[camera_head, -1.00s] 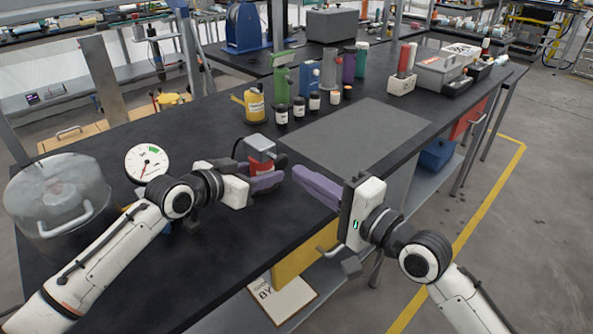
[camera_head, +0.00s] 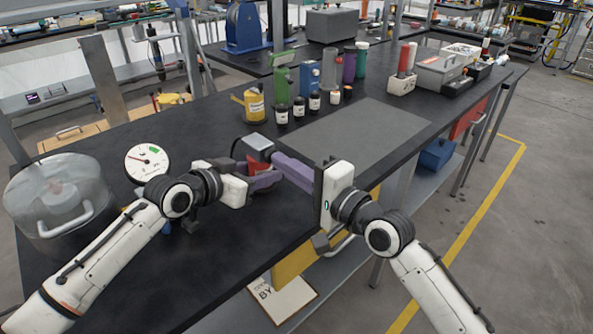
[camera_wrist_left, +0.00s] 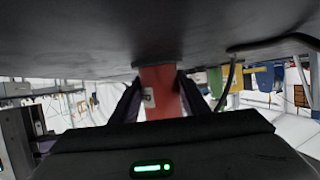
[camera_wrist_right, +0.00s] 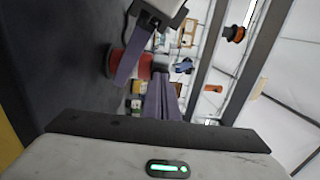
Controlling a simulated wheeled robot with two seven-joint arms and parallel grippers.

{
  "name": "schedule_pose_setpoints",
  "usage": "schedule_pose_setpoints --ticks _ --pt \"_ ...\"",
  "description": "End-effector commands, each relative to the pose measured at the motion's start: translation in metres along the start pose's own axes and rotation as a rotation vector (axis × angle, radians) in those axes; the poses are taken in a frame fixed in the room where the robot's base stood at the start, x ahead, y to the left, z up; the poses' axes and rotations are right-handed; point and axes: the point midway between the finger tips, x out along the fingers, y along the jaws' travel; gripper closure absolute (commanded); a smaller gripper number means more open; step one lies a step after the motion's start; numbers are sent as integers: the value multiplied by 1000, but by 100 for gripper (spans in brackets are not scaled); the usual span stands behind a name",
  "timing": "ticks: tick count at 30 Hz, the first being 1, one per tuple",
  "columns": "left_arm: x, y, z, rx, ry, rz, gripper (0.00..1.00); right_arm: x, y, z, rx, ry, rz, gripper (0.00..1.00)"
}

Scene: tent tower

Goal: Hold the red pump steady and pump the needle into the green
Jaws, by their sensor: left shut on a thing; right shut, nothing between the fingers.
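The red pump (camera_head: 254,165) stands on the black bench, its grey top (camera_head: 258,147) uppermost. My left gripper (camera_head: 265,179) is shut around its red body; the red body fills the gap between the fingers in the left wrist view (camera_wrist_left: 160,95). My right gripper (camera_head: 277,160) is shut and empty, its tips beside the pump's top at the right; I cannot tell whether they touch. In the right wrist view, the closed fingers (camera_wrist_right: 163,92) are beside the red body (camera_wrist_right: 142,68). The round white gauge (camera_head: 147,163) faces me at the left, with a small green zone; its needle is too small to read surely.
Bottles and small jars, including a yellow can (camera_head: 254,104), stand behind the pump. A grey mat (camera_head: 362,132) lies bare at the right. The bench front is mostly clear.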

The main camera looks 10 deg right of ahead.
Motion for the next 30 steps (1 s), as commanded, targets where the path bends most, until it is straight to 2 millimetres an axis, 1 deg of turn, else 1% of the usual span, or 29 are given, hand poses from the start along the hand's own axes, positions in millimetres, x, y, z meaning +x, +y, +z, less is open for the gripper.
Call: schedule_pose_setpoints --ticks 1,8,11,14,24,27,30 --pt "1 6 1 4 -2 10 94 0 0 -1 -2 3 0 100" --pt "2 8 1 5 -1 14 94 -1 0 -2 -2 3 0 100" --pt "2 9 1 5 -1 15 94 -8 0 -2 -2 3 0 100" --pt "2 8 1 4 -2 14 94 -23 1 -1 -2 3 1 100" --pt "1 6 1 2 -2 10 94 -100 2 0 -2 1 4 100" --pt "1 5 1 2 -2 9 94 -118 1 0 -2 -1 4 100" --pt "1 5 1 2 -2 8 94 -131 1 0 -2 0 3 100"
